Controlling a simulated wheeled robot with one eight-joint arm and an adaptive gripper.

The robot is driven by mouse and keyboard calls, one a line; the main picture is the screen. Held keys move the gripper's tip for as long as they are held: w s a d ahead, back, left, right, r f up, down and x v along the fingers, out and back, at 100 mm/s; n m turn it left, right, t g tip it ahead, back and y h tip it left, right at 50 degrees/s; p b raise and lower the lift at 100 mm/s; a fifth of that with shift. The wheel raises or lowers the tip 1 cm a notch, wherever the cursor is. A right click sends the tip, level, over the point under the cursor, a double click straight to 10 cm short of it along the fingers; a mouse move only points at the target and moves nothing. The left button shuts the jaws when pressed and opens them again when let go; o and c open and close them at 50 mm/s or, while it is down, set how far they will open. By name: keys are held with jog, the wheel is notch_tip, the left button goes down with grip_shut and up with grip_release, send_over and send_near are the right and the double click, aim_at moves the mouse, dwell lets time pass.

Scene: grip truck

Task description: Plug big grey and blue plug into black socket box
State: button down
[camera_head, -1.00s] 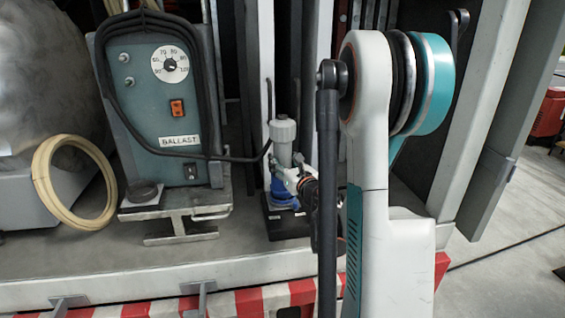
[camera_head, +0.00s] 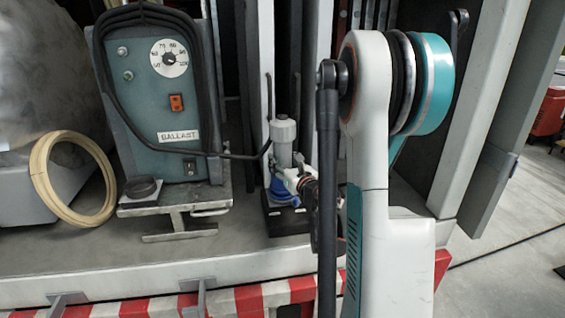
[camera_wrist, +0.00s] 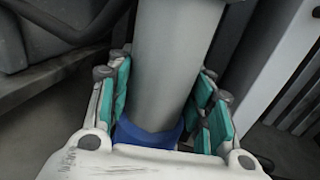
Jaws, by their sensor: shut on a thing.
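The big grey and blue plug (camera_head: 283,138) is upright in the head view, grey above and blue below, with a black cable at its top. It stands at the black socket box (camera_head: 284,219) on the truck bed; I cannot tell how deep it sits in the socket. My gripper (camera_head: 296,183) reaches it from the right and is shut on it. In the wrist view the plug's grey body (camera_wrist: 172,65) rises between the teal finger pads of my gripper (camera_wrist: 160,108), with its blue collar (camera_wrist: 148,136) below. The wrist view hides the socket.
A blue-grey ballast box (camera_head: 160,110) with a dial stands on a metal frame to the left. A cream hose ring (camera_head: 45,190) leans farther left. Upright posts (camera_head: 313,60) stand close behind the plug. Bare bed (camera_head: 100,257) lies in front.

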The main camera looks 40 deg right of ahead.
aim_at(287, 153)
jog(key=shift+f+b, duration=0.3)
jog(key=shift+f, duration=0.05)
jog(key=c, duration=0.7)
grip_release()
jog(key=o, duration=0.3)
jog(key=shift+r, duration=0.15)
jog(key=shift+r+p, duration=1.7)
jog(key=shift+r, duration=0.65)
